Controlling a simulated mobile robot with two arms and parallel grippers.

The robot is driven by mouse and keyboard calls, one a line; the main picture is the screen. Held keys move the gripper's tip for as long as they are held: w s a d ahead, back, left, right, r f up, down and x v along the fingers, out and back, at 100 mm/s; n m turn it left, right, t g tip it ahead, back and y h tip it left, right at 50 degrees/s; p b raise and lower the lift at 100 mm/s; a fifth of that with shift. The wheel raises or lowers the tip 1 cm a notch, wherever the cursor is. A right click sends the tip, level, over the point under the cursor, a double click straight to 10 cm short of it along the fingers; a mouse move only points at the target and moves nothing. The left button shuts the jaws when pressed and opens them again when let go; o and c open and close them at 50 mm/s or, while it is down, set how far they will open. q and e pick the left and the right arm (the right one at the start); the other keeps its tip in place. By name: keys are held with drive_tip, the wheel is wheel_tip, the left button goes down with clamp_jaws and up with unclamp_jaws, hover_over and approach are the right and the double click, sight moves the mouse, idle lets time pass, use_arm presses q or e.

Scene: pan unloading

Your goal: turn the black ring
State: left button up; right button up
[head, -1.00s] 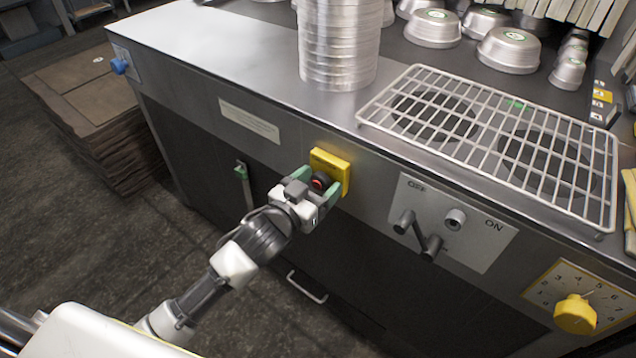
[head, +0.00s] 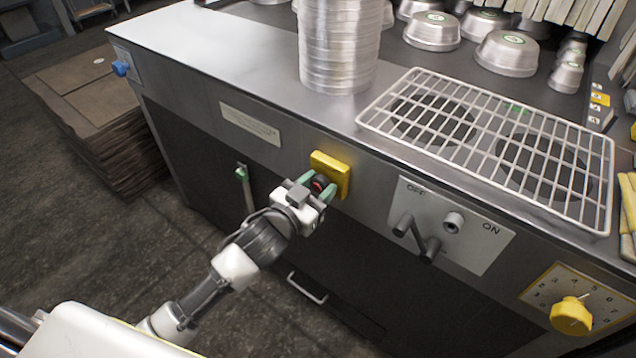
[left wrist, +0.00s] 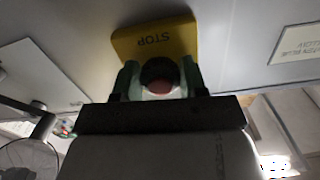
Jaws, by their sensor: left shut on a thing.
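The black ring (head: 320,179) with a red centre sticks out from a yellow plate (head: 342,163) on the front of the steel counter. My left gripper (head: 318,185) is shut on the black ring, one green finger on each side. In the left wrist view the ring (left wrist: 159,68) sits between the two green fingers, below the word STOP, which reads upside down on the yellow plate (left wrist: 150,38). The red centre faces the wrist camera. My right gripper is not in view.
A lever switch panel (head: 480,236) marked OFF and ON is right of the plate, with a yellow dial (head: 572,316) further right. A wire rack (head: 480,112) and a stack of round pans (head: 338,50) stand on the counter. Cardboard (head: 95,120) is stacked at the left.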

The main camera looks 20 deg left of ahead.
use_arm(q)
drive_tip(key=shift+r+m+p, duration=0.1)
drive_tip(key=shift+m+p, duration=0.7)
drive_tip(key=shift+m, duration=0.4)
drive_tip(key=shift+m+p, duration=1)
drive_tip(key=shift+m, duration=1.2)
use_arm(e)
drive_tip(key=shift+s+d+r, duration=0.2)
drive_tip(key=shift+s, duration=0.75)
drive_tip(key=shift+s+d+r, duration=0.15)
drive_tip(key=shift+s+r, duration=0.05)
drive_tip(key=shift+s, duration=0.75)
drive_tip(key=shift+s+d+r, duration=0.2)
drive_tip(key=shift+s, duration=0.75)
use_arm(q)
drive_tip(key=o, duration=0.9)
drive_tip(key=v, duration=1)
drive_tip(key=shift+s+a, duration=0.15)
drive_tip(key=shift+s, duration=0.2)
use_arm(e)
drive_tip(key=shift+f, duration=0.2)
